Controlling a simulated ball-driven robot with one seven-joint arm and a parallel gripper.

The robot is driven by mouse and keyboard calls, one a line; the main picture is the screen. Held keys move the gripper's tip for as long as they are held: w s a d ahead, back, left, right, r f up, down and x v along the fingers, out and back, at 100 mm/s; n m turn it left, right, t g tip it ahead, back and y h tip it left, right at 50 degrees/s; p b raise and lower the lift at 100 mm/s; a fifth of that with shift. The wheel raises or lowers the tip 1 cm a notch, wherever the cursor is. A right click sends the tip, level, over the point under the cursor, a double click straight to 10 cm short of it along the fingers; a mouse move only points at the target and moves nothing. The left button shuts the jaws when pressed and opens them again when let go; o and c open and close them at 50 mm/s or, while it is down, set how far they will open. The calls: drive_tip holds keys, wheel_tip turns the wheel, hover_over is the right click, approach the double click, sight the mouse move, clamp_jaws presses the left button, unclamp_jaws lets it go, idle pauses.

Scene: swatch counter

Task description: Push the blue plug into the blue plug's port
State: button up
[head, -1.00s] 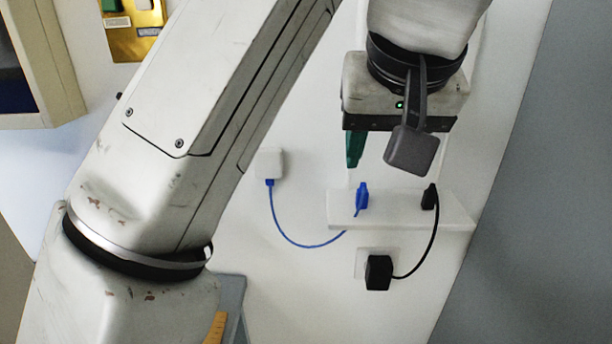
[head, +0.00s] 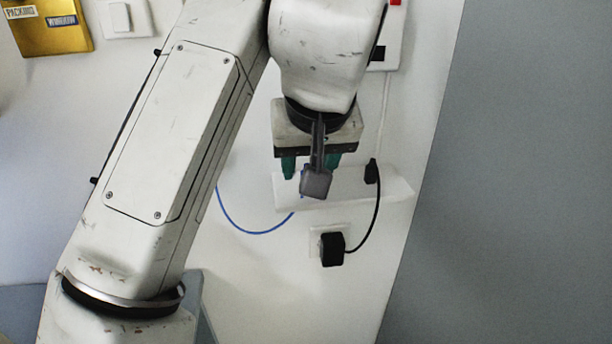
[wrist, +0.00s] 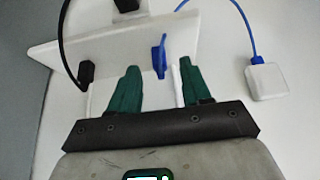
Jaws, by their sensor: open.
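The blue plug (wrist: 159,57) stands at the white ledge (wrist: 110,48) in the wrist view, its blue cable running to a white box (wrist: 266,80) on the wall. My gripper (wrist: 159,65) is open, its green fingers apart, with the plug showing in the gap between them and nothing held. I cannot tell how far the plug is from the fingertips. In the head view my gripper (head: 311,172) is in front of the ledge (head: 345,188), and the grey wrist part hides most of the blue plug. I cannot make out the blue plug's port.
A black plug (head: 371,172) stands at the ledge's right part in the head view. Its cable curves to a black adapter (head: 332,249) in a wall socket below. A grey surface fills the right side. A gold panel (head: 52,26) and a switch (head: 123,16) are at upper left.

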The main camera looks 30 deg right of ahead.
drive_tip(key=shift+x, duration=0.85)
clamp_jaws()
